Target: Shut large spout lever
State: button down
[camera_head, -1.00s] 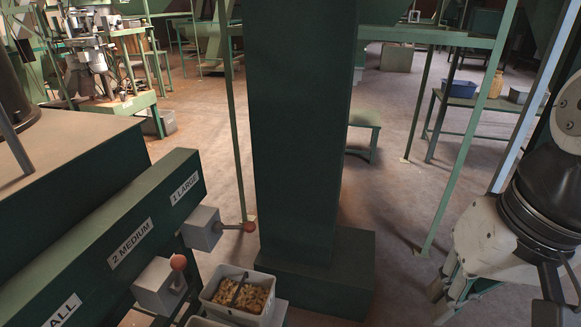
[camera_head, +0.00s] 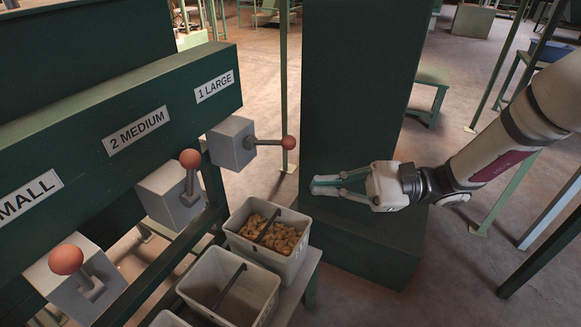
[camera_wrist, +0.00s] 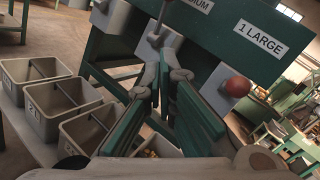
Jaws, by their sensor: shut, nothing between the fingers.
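The large spout's lever (camera_head: 268,142) sticks out sideways to the right from its grey box (camera_head: 231,143), under the "1 LARGE" label (camera_head: 214,86). It ends in an orange-red ball (camera_head: 288,142). My gripper (camera_head: 318,185) is shut and empty, pointing left, in front of the green column and a little right of and below the ball in the head view. It looks apart from the lever. In the wrist view, the ball (camera_wrist: 238,87) shows right of my gripper's fingers (camera_wrist: 165,80), below the label; the lever's rod is mostly hidden there.
The medium lever's ball (camera_head: 190,158) stands up, and the small lever's ball (camera_head: 66,259) is at lower left. A bin with nuts (camera_head: 268,240) and an empty-looking bin (camera_head: 228,287) stand below the spouts. A green column (camera_head: 352,90) rises behind my gripper.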

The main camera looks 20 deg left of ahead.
jog(key=w+a+f+m+t+y+b, duration=0.1)
jog(key=w+f+m+t+y+b, duration=0.3)
jog(key=w+f, duration=0.5)
notch_tip(320, 180, down, 3)
jog(key=m+t+y, duration=0.2)
jog(key=m+t, duration=0.1)
jog(key=shift+w+r+m+b, duration=0.15)
jog(key=shift+w+m+b, duration=0.1)
jog(key=shift+m+b, duration=0.05)
jog(key=shift+a, duration=0.1)
jog(key=b, duration=0.2)
send_near(271, 144)
jog(key=a+f, duration=0.3)
jog(key=a, duration=0.2)
jog(key=shift+w+a+r+b, duration=0.1)
jog(key=shift+a+r+b, duration=0.2)
jog(key=shift+r, duration=0.6)
jog(key=shift+w+a+r+b, duration=0.1)
jog(key=shift+a+r, duration=0.3)
jog(key=shift+r, duration=0.5)
jog(key=shift+r+p, duration=0.1)
jog(key=shift+p, duration=0.2)
jog(key=shift+r+p, duration=0.15)
jog(key=shift+p, duration=0.4)
